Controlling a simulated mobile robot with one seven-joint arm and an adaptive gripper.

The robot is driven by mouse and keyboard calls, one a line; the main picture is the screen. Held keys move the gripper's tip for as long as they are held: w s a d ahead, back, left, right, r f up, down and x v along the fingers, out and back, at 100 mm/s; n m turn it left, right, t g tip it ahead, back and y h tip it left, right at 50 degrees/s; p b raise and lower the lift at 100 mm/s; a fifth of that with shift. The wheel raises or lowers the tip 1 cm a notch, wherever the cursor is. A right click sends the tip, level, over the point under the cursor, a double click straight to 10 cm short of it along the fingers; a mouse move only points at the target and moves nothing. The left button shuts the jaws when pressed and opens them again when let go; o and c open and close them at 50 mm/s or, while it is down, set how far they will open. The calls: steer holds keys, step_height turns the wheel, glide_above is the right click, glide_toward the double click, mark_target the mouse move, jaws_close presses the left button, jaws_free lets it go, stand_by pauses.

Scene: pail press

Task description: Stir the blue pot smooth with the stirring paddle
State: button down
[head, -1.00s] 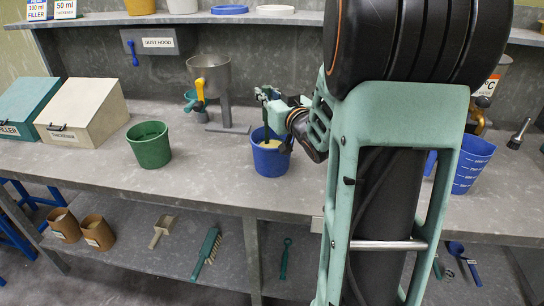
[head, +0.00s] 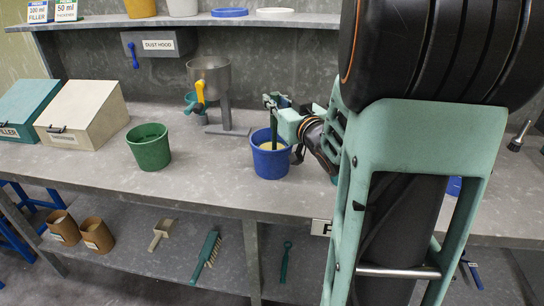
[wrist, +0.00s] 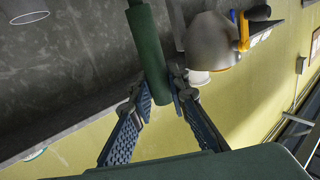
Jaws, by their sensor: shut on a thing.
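The blue pot (head: 270,163) stands upright on the bench in the head view, with pale yellowish contents (head: 267,146) inside. My gripper (head: 281,111) is above the pot's back right rim. It is shut on the stirring paddle (head: 273,124), a dark green rod that stands roughly upright, its lower part inside the pot. In the wrist view, the paddle's green handle (wrist: 150,52) lies between the two fingers of my gripper (wrist: 160,88). The paddle's lower end is hidden in the pot, and I cannot tell how smooth the contents are.
A green bucket (head: 149,148) stands left of the pot. A metal hopper on a stand (head: 210,78) is behind it. Two lidded bins (head: 82,112) sit far left. A brush (head: 207,253) and scoop (head: 162,233) lie on the lower shelf.

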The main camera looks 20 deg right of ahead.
steer(key=shift+w+d, duration=0.5)
steer(key=shift+w, duration=0.35)
steer(key=shift+w+d, duration=0.5)
steer(key=shift+w, duration=0.3)
steer(key=s+a+b, duration=0.1)
steer(key=a, duration=0.1)
steer(key=s+a+b, duration=0.1)
steer(key=shift+a, duration=0.4)
steer(key=shift+s, duration=0.1)
